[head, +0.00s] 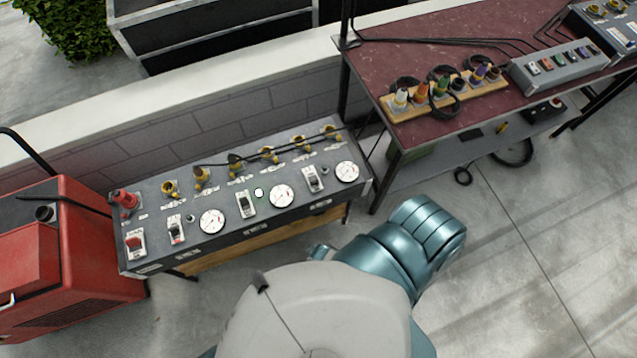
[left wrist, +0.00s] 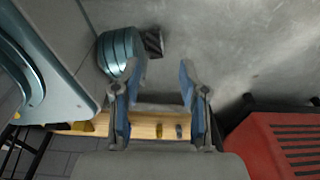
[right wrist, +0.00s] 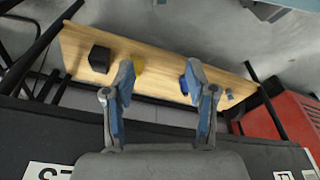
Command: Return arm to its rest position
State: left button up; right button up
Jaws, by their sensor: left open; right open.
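Neither gripper shows in the head view; only my teal and grey body parts show at the bottom centre. In the left wrist view my left gripper (left wrist: 160,72) is open and empty, with grey floor between and beyond its fingers. A wooden shelf (left wrist: 145,130) lies across behind the fingers. In the right wrist view my right gripper (right wrist: 160,75) is open with nothing between its fingers. Behind it is a wooden shelf (right wrist: 160,68) bearing a black block (right wrist: 99,59), a yellow piece and a blue piece. I cannot tell exact distances to the shelf.
A control panel (head: 165,259) with dials, switches and yellow connectors stands along a low wall. A red machine (head: 75,265) stands at its left, also in the left wrist view (left wrist: 262,145). A dark red table (head: 420,55) with plugs and a switch box is upper right. Floor at right is clear.

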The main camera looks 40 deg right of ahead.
pick_arm(q)
jog(key=shift+d, duration=0.25)
pick_arm(e)
jog(key=shift+s+d+f, duration=0.2)
jog(key=shift+d+f, duration=0.05)
jog(key=shift+d, duration=0.1)
pick_arm(q)
jog(key=shift+a, duration=0.2)
pick_arm(e)
jog(key=shift+a, duration=0.25)
pick_arm(q)
jog(key=shift+s+a+f, duration=0.1)
jog(key=shift+s+f, duration=0.1)
jog(key=shift+s, duration=0.4)
jog(key=shift+s+f, duration=0.2)
jog(key=shift+s, duration=0.4)
pick_arm(e)
jog(key=s+d+f, duration=0.4)
jog(key=s, duration=0.4)
jog(key=s+d+f+g, duration=0.1)
jog(key=s+d+f, duration=0.4)
jog(key=s, duration=0.4)
jog(key=shift+s+d+n, duration=0.15)
jog(key=shift+s+n, duration=0.05)
jog(key=shift+n, duration=0.2)
pick_arm(q)
jog(key=shift+a, duration=0.1)
pick_arm(e)
jog(key=shift+f, duration=0.1)
